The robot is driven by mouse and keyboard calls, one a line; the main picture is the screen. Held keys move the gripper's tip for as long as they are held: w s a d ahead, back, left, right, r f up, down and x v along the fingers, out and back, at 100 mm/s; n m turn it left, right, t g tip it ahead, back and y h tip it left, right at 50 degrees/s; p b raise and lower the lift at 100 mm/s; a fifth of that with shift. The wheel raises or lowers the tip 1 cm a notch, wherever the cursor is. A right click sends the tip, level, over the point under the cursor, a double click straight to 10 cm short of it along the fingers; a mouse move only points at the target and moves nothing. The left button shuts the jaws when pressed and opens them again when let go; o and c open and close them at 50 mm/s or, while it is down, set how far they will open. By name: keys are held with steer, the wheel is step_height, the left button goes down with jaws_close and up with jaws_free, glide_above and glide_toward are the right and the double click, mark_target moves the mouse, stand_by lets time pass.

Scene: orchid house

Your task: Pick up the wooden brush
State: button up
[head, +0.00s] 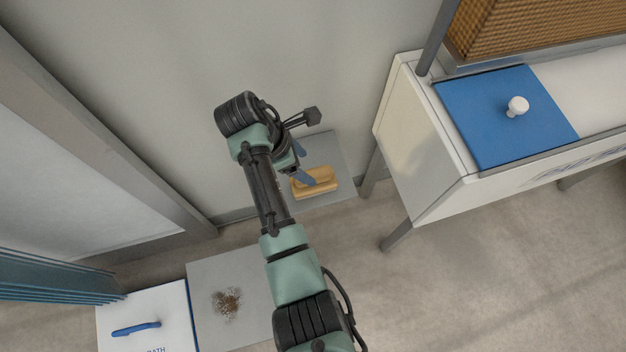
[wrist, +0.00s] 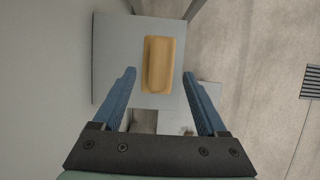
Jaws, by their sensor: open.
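The wooden brush (head: 316,187) is a tan, oblong block lying on a grey surface (head: 336,152) against the wall. My arm reaches over from the front, and my gripper (head: 312,166) is over the brush, with one blue finger covering part of it. In the wrist view the brush (wrist: 158,64) lies lengthwise, ahead of the two blue fingers of my gripper (wrist: 158,76) and centred between their lines. The fingers are apart with nothing between them. I cannot tell the exact height of the fingertips above the brush.
A white cabinet (head: 415,150) on grey legs stands to the right, with a blue panel (head: 505,115) and white knob on top. At the lower left are a grey surface with a brown heap (head: 227,302) and a white box with a blue handle (head: 136,329).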

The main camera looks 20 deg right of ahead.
mark_target(312, 173)
steer(key=shift+b+x, duration=1.15)
steer(key=shift+x, duration=2)
steer(key=shift+a+f, duration=0.15)
steer(key=shift+f, duration=0.15)
jaws_close()
